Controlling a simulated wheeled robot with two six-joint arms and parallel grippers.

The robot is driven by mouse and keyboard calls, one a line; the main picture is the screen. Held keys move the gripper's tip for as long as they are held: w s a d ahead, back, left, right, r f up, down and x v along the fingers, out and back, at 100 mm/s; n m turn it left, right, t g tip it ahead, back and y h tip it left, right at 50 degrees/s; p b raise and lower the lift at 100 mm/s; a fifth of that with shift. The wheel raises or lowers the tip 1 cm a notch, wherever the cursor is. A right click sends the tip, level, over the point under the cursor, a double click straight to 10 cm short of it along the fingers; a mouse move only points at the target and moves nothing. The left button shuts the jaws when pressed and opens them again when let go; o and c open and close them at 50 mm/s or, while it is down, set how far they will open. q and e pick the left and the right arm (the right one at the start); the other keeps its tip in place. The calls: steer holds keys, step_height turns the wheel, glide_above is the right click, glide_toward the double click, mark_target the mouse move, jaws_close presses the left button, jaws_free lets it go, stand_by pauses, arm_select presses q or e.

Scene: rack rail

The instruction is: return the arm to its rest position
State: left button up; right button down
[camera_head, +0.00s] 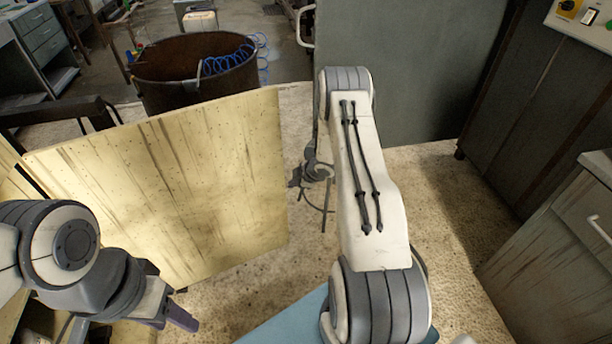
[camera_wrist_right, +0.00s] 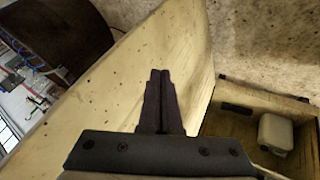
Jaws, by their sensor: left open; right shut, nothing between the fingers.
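My right arm (camera_head: 365,180) reaches forward from the bottom middle of the head view, bent at a high elbow. Its wrist (camera_head: 318,172) hangs beside the right edge of a pale wooden board. In the right wrist view my right gripper (camera_wrist_right: 160,75) is shut, its two dark fingers together and nothing between them. The fingers show in front of the board. My left gripper (camera_head: 172,318) is at the lower left of the head view, open, with its fingertips partly visible and nothing seen in it.
The wooden board (camera_head: 190,180) stands upright at left centre. A rusty drum (camera_head: 180,65) with a blue coiled hose is behind it. A grey cabinet (camera_head: 560,250) stands at right. The wrist view shows an open wooden box (camera_wrist_right: 250,115) holding a white object (camera_wrist_right: 275,133). Bare floor (camera_head: 440,190) lies right of my arm.

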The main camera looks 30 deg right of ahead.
steer(key=w+d+v, duration=0.1)
steer(key=d+v, duration=0.1)
steer(key=v, duration=0.8)
steer(key=w+a+r+m+h, duration=0.1)
steer(key=w+a+r+h, duration=0.15)
steer(key=a+r, duration=0.7)
steer(key=s+a+r+m+g, duration=0.1)
steer(key=s+a+r, duration=0.15)
steer(key=a, duration=0.25)
steer(key=s+a+r+m, duration=0.1)
steer(key=s+a+r, duration=0.1)
steer(key=a+r, duration=0.25)
steer(key=s+a+r+g, duration=0.2)
steer(key=s+a, duration=0.3)
steer(key=s, duration=0.4)
steer(key=s+a+r+m+g+y, duration=0.1)
steer(key=s+a+r+g, duration=0.1)
steer(key=s+a, duration=0.4)
steer(key=s+a+r+g, duration=0.2)
steer(key=s+a, duration=0.3)
steer(key=s, duration=0.9)
steer(key=shift+a+m, duration=0.25)
steer(key=shift+m, duration=0.15)
